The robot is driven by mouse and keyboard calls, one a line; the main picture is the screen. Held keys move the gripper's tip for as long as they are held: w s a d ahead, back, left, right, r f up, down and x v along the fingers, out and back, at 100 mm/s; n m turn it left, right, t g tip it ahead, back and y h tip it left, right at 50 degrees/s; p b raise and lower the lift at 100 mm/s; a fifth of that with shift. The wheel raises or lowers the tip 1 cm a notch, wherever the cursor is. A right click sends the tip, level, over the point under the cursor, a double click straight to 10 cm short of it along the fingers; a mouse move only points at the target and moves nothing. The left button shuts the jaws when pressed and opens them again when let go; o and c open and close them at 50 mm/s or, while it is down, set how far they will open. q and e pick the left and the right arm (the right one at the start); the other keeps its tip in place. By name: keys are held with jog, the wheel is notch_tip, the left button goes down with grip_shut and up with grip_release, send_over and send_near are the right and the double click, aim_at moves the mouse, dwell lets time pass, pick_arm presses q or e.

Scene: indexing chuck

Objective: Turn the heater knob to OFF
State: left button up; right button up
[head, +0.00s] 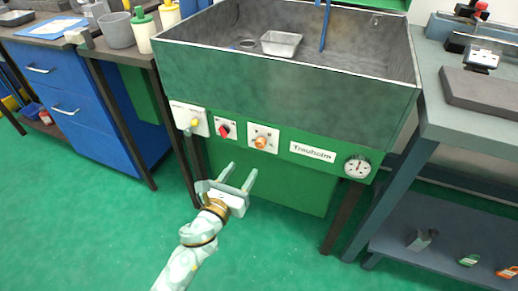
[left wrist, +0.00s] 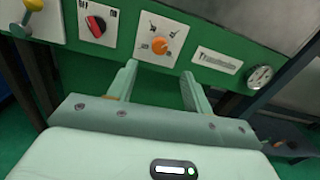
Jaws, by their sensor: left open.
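An orange knob (head: 260,142) sits on a small white plate with dark markings on the green front panel of a wash unit. In the left wrist view the orange knob (left wrist: 159,45) shows just beyond my fingertips, between them. A red knob (head: 224,130) on its own white plate is to its left; it also shows in the left wrist view (left wrist: 95,26).
A yellow-tipped lever (head: 195,122) stands out at the panel's left. A round gauge (head: 357,168) and a name plate (head: 313,152) are to the right. A grey metal tray (head: 281,43) is in the basin. Green floor before the unit is clear.

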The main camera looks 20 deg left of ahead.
pick_arm(q)
send_near(259, 146)
jog(key=w, duration=0.3)
jog(key=w+b, duration=0.1)
jog(key=w, duration=0.4)
jog(key=shift+w+d+f+b, duration=0.1)
jog(key=shift+w+d+b, duration=0.15)
jog(key=shift+b, duration=0.15)
jog(key=shift+w, duration=0.3)
pick_arm(e)
jog(key=shift+n, duration=0.4)
jog(key=w, duration=0.5)
jog(key=shift+w+a+r, duration=0.15)
jog(key=shift+w+a, duration=0.1)
jog(key=shift+w, duration=0.15)
pick_arm(q)
jog(key=c, duration=1)
